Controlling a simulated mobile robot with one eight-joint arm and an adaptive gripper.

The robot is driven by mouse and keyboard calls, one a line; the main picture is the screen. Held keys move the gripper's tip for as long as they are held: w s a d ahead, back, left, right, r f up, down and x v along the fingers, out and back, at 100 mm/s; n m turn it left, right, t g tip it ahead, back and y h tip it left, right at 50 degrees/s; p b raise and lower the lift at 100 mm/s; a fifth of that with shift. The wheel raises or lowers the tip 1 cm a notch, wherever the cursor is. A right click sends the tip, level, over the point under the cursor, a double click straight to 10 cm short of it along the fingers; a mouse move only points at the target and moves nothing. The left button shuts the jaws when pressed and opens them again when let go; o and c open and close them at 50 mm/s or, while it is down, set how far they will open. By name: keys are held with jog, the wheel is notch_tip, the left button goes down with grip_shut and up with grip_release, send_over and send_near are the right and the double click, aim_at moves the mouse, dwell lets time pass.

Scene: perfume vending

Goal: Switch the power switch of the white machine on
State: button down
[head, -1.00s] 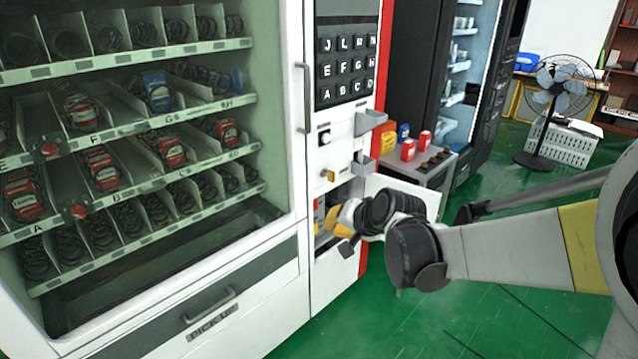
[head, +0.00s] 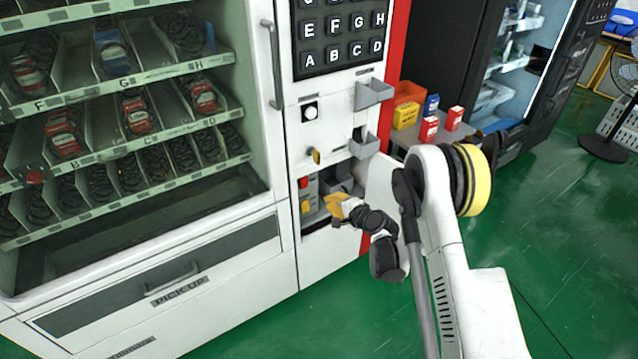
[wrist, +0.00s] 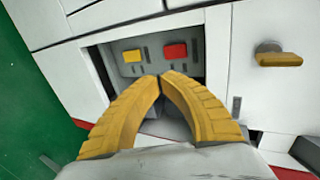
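The white machine (head: 236,304) is a vending machine with a small open compartment (head: 318,216) low on its right panel. Inside are a red switch (head: 303,184) and a yellow switch (head: 305,206) below it. In the wrist view, which is turned, the yellow switch (wrist: 132,56) is on the left and the red switch (wrist: 176,50) on the right. Neither is labelled legibly. My gripper (head: 331,203), with yellow fingers, is at the compartment opening. Its tips (wrist: 161,76) meet or nearly meet, with nothing between them, apparently short of the switches.
The compartment's white door (head: 383,184) stands open on the right, close to my gripper. A yellow knob (head: 316,156) and two grey trays, including the upper one (head: 374,93), project above. A side table (head: 399,138) holds several small boxes. Green floor is clear at front right.

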jog(key=shift+f, duration=0.15)
jog(key=shift+a, duration=0.1)
jog(key=b, duration=0.6)
send_near(304, 182)
jog(key=w+a+f, duration=0.1)
jog(key=w+f, duration=0.1)
jog(key=w+a+f, duration=0.1)
jog(key=w+f, duration=0.1)
jog(key=w+a+f, duration=0.1)
jog(key=w+f, duration=0.1)
jog(key=shift+f, duration=0.1)
jog(key=shift+s, duration=0.1)
